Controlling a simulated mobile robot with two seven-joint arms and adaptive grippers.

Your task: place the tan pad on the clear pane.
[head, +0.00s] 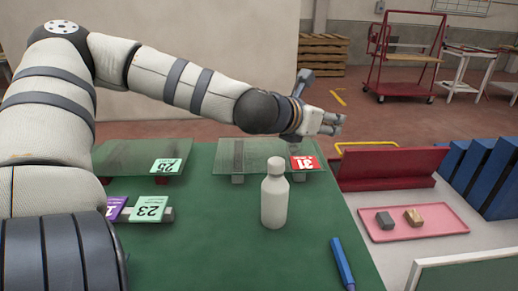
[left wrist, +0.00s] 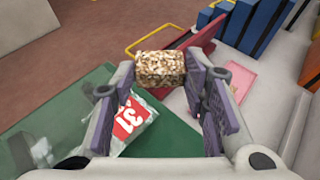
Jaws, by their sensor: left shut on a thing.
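My left gripper (head: 336,124) is shut on a speckled tan pad (left wrist: 160,68), seen between the fingertips in the left wrist view; in the head view I cannot make the pad out. The gripper is in the air beyond the right end of a see-through pane (head: 263,158) with a red "31" tag (head: 304,163). That tag also shows below the fingers in the left wrist view (left wrist: 131,119). A second glass pane (head: 125,160) with a green "25" tag lies further left. My right gripper is not in view.
A white bottle (head: 274,200) stands on the green table in front of the tagged pane. A blue marker (head: 342,263) lies front right. A pink tray (head: 440,221) holds a grey block (head: 385,220) and a tan-brown block (head: 413,217). A dark red angled piece (head: 390,168) stands behind.

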